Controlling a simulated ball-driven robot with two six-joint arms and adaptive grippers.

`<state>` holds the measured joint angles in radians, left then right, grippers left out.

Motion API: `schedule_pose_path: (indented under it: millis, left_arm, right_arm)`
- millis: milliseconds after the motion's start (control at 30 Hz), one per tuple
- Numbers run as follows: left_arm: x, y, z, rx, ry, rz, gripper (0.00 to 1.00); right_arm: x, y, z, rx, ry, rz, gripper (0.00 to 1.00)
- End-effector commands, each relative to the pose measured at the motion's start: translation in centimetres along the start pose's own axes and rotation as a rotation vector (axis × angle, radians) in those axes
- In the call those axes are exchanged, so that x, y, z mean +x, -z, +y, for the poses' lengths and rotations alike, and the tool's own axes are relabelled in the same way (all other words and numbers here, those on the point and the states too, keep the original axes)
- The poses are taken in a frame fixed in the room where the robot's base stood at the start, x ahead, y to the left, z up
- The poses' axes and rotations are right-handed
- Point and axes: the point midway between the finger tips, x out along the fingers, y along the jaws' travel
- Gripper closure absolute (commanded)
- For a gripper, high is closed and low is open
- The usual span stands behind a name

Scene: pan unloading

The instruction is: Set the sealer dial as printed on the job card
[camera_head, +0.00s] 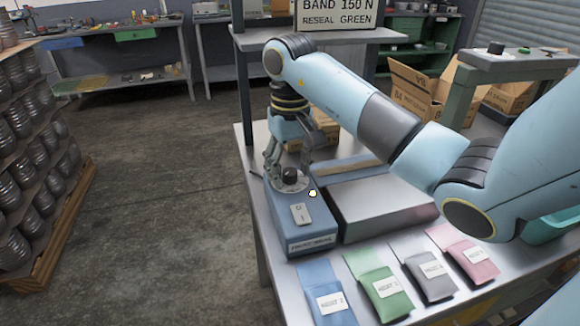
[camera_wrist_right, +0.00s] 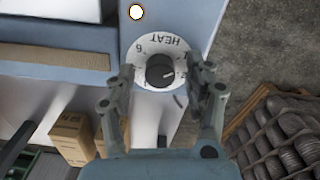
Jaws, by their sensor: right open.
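The sealer (camera_head: 312,238) is a blue machine on the metal table. Its dial is a black knob (camera_head: 290,176) on a pale disc marked HEAT, with numbers around it. In the right wrist view the knob (camera_wrist_right: 160,71) has a pale mark that appears to point right, towards the 2. My right gripper (camera_head: 289,164) is open over the dial; in its wrist view the fingers (camera_wrist_right: 161,73) stand on either side of the knob, with gaps visible. The job card (camera_head: 338,12) reads BAND 150 N and RESEAL GREEN; its top is cut off. My left gripper is out of view.
Blue (camera_head: 322,294), green (camera_head: 381,289), grey (camera_head: 431,275) and pink (camera_head: 466,255) labelled pouches lie along the table's front. A pale round lamp or button (camera_head: 312,193) sits beside the dial. Open cardboard boxes (camera_head: 418,90) stand behind. A loaded pallet (camera_head: 45,235) stands left across clear floor.

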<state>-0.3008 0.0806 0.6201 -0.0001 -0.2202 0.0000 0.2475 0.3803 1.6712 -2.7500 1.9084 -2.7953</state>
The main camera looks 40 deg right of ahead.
Motion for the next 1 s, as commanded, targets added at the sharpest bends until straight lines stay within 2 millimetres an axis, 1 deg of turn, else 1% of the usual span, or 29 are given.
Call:
schedule_pose_path:
  millis: [33, 67, 400, 600, 767, 1000]
  left_arm:
    - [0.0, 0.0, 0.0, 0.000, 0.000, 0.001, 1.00]
    - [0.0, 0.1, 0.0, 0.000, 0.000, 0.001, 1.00]
    - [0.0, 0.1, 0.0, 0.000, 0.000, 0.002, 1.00]
    - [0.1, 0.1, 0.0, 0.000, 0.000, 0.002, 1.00]
    - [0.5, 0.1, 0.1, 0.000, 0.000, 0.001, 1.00]
    - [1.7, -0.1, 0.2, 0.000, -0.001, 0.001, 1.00]
  right_arm:
    - [0.0, 0.0, 0.0, 0.000, 0.000, 0.000, 0.51]
    - [0.0, 0.0, 0.0, 0.000, 0.000, 0.000, 0.55]
    - [0.0, 0.0, 0.0, 0.000, 0.000, 0.000, 0.99]
    - [0.0, 0.0, 0.0, 0.008, 0.000, 0.000, 1.00]
    - [0.1, 0.0, 0.0, 0.049, 0.000, 0.001, 1.00]
    - [0.2, 0.1, 0.0, 0.199, 0.000, 0.002, 1.00]
